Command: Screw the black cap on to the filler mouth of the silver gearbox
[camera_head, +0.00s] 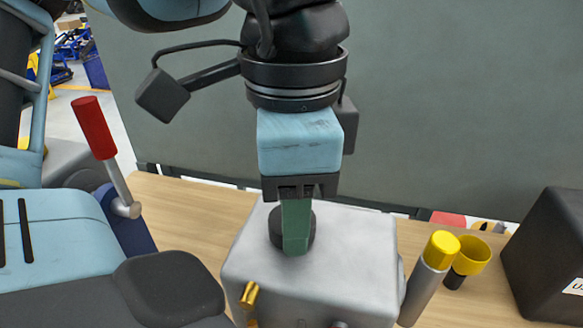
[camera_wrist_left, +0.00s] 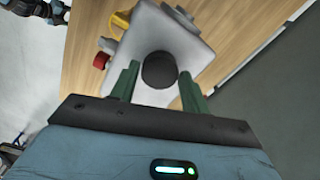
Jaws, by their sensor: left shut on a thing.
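The silver gearbox (camera_head: 352,250) stands on the wooden table, with a brass fitting (camera_head: 249,295) on its front. The round black cap (camera_head: 276,229) is at the left part of its top face. My left gripper (camera_head: 293,238) comes down from above, with its green fingers on either side of the cap, shut on it. In the left wrist view the cap (camera_wrist_left: 159,70) lies between the two fingers, over the gearbox (camera_wrist_left: 197,42). The filler mouth is hidden, and I cannot tell how the cap sits on it. My right gripper is not in view.
A silver cylinder with a yellow end (camera_head: 428,275) and a yellow cup-like part (camera_head: 472,255) are right of the gearbox. A black box (camera_head: 553,255) stands at the far right. A red-handled lever (camera_head: 95,128) rises at the left. Bare table (camera_head: 180,215) shows left of the gearbox.

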